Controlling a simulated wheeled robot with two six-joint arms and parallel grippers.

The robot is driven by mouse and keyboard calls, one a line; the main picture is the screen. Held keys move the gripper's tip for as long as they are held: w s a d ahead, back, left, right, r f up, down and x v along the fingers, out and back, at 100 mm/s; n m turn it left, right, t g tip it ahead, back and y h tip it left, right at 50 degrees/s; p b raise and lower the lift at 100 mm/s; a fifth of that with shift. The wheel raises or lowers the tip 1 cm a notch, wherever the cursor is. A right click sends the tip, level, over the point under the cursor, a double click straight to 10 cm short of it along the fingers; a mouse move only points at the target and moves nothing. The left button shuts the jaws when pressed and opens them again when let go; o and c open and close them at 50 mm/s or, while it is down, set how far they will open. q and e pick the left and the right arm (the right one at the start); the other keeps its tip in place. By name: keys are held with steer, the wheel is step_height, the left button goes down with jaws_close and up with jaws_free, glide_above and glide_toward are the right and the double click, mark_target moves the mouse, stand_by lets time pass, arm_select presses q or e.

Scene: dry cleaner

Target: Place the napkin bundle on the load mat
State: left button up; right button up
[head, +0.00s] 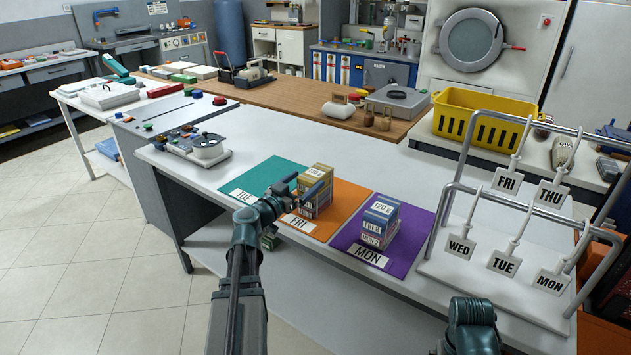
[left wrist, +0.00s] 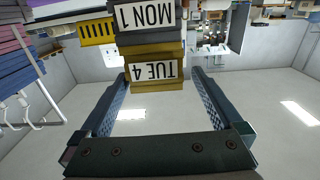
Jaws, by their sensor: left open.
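A stack of tan and grey napkin bundles (head: 318,181) stands on the orange FRI mat (head: 345,205). In the left wrist view, which is upside down, a yellow-brown bundle labelled TUE 4 (left wrist: 155,90) shows with a MON 1 bundle (left wrist: 147,16) beneath it. A second stack, blue-grey and pinkish (head: 379,222), with MON 2 and 120 g labels, stands on the purple MON mat (head: 407,247). The teal TUE mat (head: 262,178) looks bare where it shows. My left gripper (head: 300,191) is open at the orange-mat stack, its fingertips (left wrist: 160,75) either side of the TUE 4 bundle, with no grip. My right gripper is not visible.
A white rack (head: 490,265) with hanging day tags stands right of the purple mat. A yellow crate (head: 484,118) sits behind it. A tray with a round dish (head: 207,148) lies left of the teal mat. The white counter behind the mats is clear.

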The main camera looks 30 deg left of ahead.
mark_target(316, 176)
arm_select(q)
steer(key=w, duration=0.5)
steer(key=shift+w+d+f, duration=0.1)
steer(key=shift+d+f, duration=0.25)
steer(key=shift+d, duration=0.05)
steer(key=c, duration=1.4)
steer(key=shift+o, duration=0.2)
steer(key=shift+r, duration=0.1)
